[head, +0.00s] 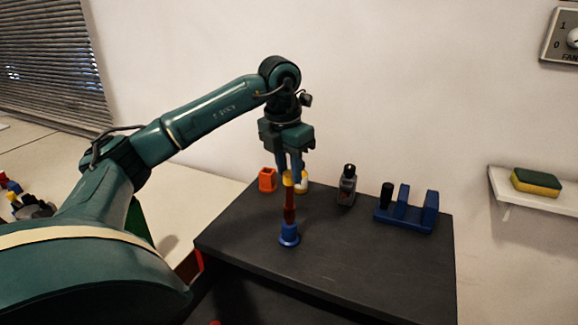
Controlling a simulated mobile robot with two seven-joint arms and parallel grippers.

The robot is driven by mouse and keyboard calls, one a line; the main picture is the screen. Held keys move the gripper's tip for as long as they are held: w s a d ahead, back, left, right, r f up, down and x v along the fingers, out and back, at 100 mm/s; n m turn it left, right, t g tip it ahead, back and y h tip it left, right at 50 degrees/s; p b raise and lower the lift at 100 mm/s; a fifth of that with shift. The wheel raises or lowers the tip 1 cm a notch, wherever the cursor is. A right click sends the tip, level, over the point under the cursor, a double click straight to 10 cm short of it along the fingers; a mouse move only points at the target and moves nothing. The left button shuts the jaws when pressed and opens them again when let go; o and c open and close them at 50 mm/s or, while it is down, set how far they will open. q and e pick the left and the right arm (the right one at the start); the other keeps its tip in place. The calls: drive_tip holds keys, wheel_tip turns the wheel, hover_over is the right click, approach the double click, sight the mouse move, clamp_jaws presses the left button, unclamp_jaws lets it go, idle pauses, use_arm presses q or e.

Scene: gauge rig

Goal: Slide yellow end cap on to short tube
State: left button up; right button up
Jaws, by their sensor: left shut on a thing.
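My left gripper (290,172) points straight down, shut on the yellow end cap (289,180). The cap is at the top of a dark red upright tube (290,207), in line with it. I cannot tell whether the cap is around the tube's end or only touching or just above it. The tube stands in a round blue base (289,236) on the dark tabletop (340,262). The fingers hide part of the cap. My right gripper is not in view.
Behind the tube are an orange-red block (268,179) and a partly hidden white and yellow piece (303,183). A grey device (347,187) and a blue rack (406,217) stand to the right. The tabletop's front right is clear. A sponge (536,182) lies on a wall shelf.

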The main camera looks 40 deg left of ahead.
use_arm(q)
drive_tip(key=shift+f, duration=0.45)
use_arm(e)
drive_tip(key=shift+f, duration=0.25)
use_arm(q)
drive_tip(key=o, duration=1)
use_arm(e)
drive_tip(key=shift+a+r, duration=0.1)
use_arm(q)
drive_tip(key=r+p, duration=0.1)
drive_tip(key=r, duration=0.3)
drive_tip(key=s+r+p, duration=0.1)
drive_tip(key=r, duration=0.8)
drive_tip(key=shift+s+a+p, duration=0.1)
drive_tip(key=shift+s+p, duration=0.2)
drive_tip(key=shift+p, duration=0.1)
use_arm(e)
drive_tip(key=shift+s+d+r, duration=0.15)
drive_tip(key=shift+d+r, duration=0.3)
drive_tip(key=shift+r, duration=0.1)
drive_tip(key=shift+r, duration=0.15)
